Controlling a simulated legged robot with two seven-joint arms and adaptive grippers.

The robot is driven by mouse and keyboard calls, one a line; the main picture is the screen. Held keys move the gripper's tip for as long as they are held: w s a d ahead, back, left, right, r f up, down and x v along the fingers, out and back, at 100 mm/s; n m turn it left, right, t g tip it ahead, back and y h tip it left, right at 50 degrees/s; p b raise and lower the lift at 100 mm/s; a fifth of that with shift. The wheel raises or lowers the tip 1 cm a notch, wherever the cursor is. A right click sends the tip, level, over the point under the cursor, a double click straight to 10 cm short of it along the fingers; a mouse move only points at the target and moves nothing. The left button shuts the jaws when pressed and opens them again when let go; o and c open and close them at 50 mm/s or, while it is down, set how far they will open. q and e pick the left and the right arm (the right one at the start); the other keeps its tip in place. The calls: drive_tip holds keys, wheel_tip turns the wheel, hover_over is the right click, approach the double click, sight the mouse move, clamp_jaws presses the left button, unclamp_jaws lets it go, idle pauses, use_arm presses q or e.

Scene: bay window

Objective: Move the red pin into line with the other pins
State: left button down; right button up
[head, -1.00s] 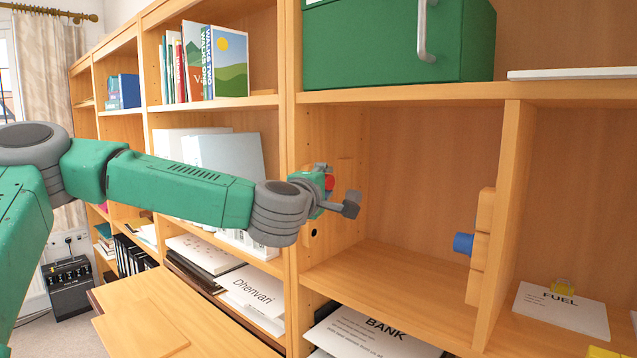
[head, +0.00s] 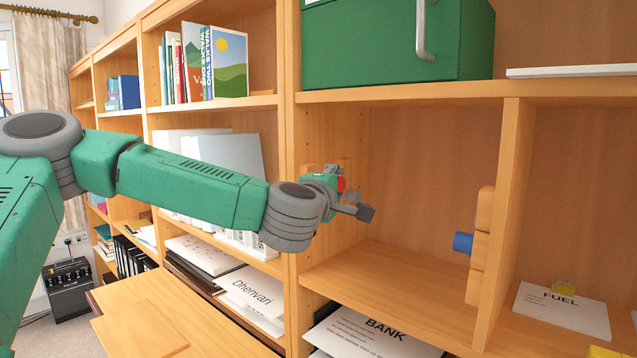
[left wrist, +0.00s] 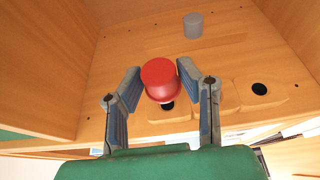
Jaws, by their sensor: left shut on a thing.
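The red pin (left wrist: 160,78) is between the two fingers of my left gripper (left wrist: 162,88) in the left wrist view. In the head view the red pin (head: 341,184) shows only as a small patch behind the gripper (head: 352,197). My left gripper is shut on it, near the left side panel of the open compartment. A dark hole (left wrist: 167,105) shows partly behind the pin, and a bare dark hole (left wrist: 259,88) lies to its right. A grey pin (left wrist: 193,25) stands farther up. A blue pin (head: 463,242) sticks out of the wooden block on the right divider. My right gripper is not seen.
The wooden block (head: 480,246) is fixed on the divider (head: 505,190). A green box (head: 395,45) sits on the shelf above. The compartment between the left panel and divider is clear.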

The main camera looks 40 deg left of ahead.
use_arm(q)
drive_tip(key=shift+f, duration=0.1)
drive_tip(key=shift+d+f, duration=0.1)
drive_tip(key=shift+f, duration=0.25)
drive_tip(key=d+f+n+t+y+b, duration=0.2)
drive_tip(key=d+f+n+t+b, duration=0.1)
drive_tip(key=d+f+t+b, duration=0.1)
drive_tip(key=shift+s+d+f+t+y+b, duration=0.15)
drive_tip(key=shift+d+f+t+y+b, duration=0.3)
drive_tip(key=shift+f+b, duration=0.3)
drive_tip(key=shift+a, duration=0.2)
drive_tip(key=shift+w+a+b, duration=0.15)
drive_tip(key=shift+a+b, duration=0.1)
drive_tip(key=shift+a, duration=1.2)
drive_tip(key=shift+w+a+b, duration=0.15)
drive_tip(key=shift+a+b, duration=0.1)
drive_tip(key=shift+a, duration=1.2)
